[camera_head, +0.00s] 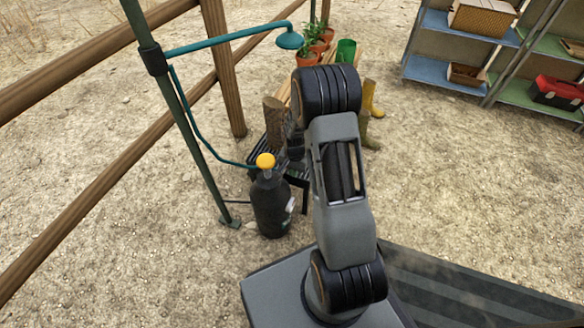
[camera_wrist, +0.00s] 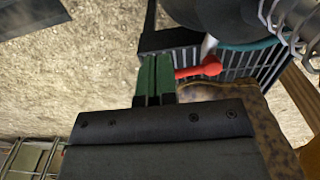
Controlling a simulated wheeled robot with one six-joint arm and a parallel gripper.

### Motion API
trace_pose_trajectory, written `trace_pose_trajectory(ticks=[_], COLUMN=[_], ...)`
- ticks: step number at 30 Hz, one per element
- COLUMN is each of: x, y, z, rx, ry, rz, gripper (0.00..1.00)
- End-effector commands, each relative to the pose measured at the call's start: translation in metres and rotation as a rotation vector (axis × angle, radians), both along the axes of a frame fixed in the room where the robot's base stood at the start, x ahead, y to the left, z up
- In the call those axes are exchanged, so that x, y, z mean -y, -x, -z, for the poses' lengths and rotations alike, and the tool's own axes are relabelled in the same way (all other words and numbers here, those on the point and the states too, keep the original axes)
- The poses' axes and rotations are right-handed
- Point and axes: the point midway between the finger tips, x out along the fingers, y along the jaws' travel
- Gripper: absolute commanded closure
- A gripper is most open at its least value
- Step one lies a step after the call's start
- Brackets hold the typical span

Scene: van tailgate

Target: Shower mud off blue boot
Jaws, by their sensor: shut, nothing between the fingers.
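My gripper (camera_wrist: 155,65) is shut and empty, its green fingers side by side in the wrist view. A red lever with a round knob (camera_wrist: 208,67) lies just right of the fingers; I cannot tell whether they touch it. A mottled brown surface (camera_wrist: 228,93), perhaps muddy, shows below the lever, partly hidden by my gripper. No blue boot can be made out. In the head view, the teal shower head (camera_head: 289,40) hangs from a pipe on a green post (camera_head: 178,95). My arm hides my gripper there.
A black tank with a yellow cap (camera_head: 271,205) stands beside a dark slatted rack (camera_wrist: 238,62). A brown upright object (camera_head: 273,120) stands at the rack. Shelves (camera_head: 455,80) stand right. Open ground lies between.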

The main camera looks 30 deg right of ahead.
Motion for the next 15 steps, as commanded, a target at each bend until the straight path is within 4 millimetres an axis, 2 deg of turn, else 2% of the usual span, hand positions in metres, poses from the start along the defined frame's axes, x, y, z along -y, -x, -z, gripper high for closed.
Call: trace_pose_trajectory(ticks=[15], x=[0.000], y=[0.000], z=[0.033], rx=[0.000], ry=[0.000], rz=[0.000], gripper=[1.00])
